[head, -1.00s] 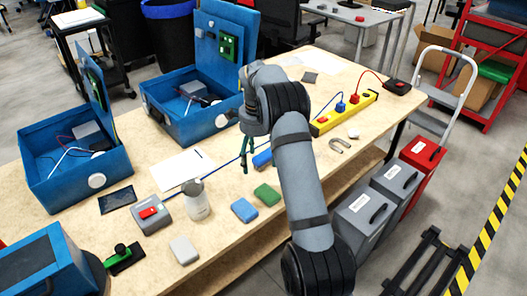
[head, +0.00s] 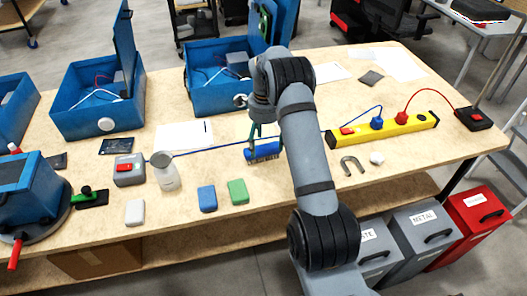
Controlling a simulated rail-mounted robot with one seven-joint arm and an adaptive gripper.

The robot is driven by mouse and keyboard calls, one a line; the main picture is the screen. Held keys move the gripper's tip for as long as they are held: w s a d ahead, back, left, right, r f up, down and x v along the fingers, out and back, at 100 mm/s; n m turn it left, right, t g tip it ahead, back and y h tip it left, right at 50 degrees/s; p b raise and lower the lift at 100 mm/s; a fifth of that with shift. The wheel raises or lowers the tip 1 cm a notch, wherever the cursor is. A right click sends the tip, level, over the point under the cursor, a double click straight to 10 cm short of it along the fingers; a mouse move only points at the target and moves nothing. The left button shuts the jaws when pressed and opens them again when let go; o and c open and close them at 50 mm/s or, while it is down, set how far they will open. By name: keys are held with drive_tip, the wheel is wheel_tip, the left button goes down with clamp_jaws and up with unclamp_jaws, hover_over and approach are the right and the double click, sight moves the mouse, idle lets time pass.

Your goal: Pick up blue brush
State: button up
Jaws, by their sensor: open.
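The blue brush (head: 262,152) lies on the wooden workbench near its middle, with dark bristles along its front side. My gripper (head: 254,139) points down directly above the brush, its green fingers close to the brush's left part. The gripper is open. I cannot tell whether the fingertips touch the brush. My arm hides the area just right of the brush.
A blue sponge-like block (head: 207,198) and a green one (head: 238,191) lie in front, left of my arm. A yellow power strip (head: 396,129) lies right. Open blue boxes (head: 98,101) line the back.

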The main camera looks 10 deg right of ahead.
sight(264, 150)
drive_tip(key=f, duration=0.3)
drive_tip(key=shift+w+a+f+p, duration=0.1)
drive_tip(key=shift+a+f+p, duration=0.2)
drive_tip(key=shift+p, duration=0.1)
drive_tip(key=shift+d+f, duration=0.15)
drive_tip(key=shift+c, duration=1.1)
drive_tip(key=c, duration=1.1)
